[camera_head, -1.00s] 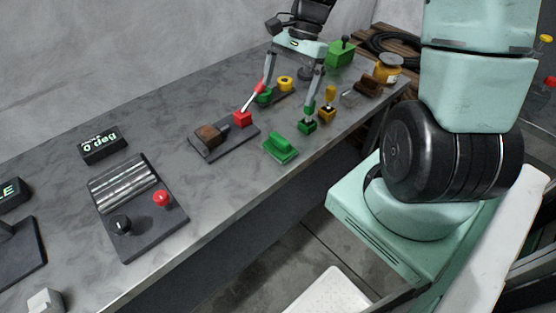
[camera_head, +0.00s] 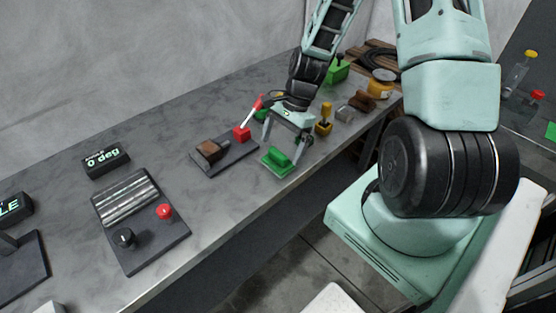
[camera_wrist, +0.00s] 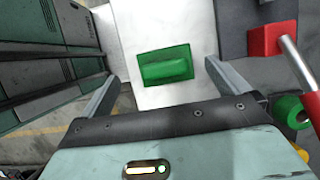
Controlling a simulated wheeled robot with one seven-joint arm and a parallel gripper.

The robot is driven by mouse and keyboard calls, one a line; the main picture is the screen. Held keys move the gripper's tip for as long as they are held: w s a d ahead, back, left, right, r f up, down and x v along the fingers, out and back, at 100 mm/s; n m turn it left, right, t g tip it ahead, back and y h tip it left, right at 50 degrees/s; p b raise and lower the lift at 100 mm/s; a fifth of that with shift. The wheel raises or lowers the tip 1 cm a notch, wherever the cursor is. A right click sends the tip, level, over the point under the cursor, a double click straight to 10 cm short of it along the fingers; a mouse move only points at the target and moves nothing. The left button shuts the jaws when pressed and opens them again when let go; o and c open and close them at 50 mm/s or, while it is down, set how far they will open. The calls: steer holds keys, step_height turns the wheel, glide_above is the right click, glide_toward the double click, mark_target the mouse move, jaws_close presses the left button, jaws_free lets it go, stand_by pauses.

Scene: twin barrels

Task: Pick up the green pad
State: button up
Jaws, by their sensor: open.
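The green pad (camera_head: 278,161) is a flat green plate with a raised grip bar, lying on the grey bench near its front edge. In the wrist view the green pad (camera_wrist: 165,66) lies ahead of and between the two spread fingers. My gripper (camera_head: 282,154) is open and empty, just above and around the pad in the head view. In the wrist view my gripper (camera_wrist: 160,80) shows both fingers apart, one on each side of the pad, with no visible contact.
A red block with a lever (camera_head: 242,133) stands close to the left of my gripper, next to a brown block (camera_head: 209,150) on a dark plate.

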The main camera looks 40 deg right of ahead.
mark_target(278, 152)
steer(key=shift+w+p+x, duration=0.1)
steer(key=shift+p+x, duration=0.25)
steer(key=shift+x, duration=0.95)
steer(key=shift+w+p+x, duration=0.15)
steer(key=shift+p+x, duration=0.15)
steer(key=shift+x, duration=1.05)
steer(key=shift+d, duration=0.15)
steer(key=c, duration=0.9)
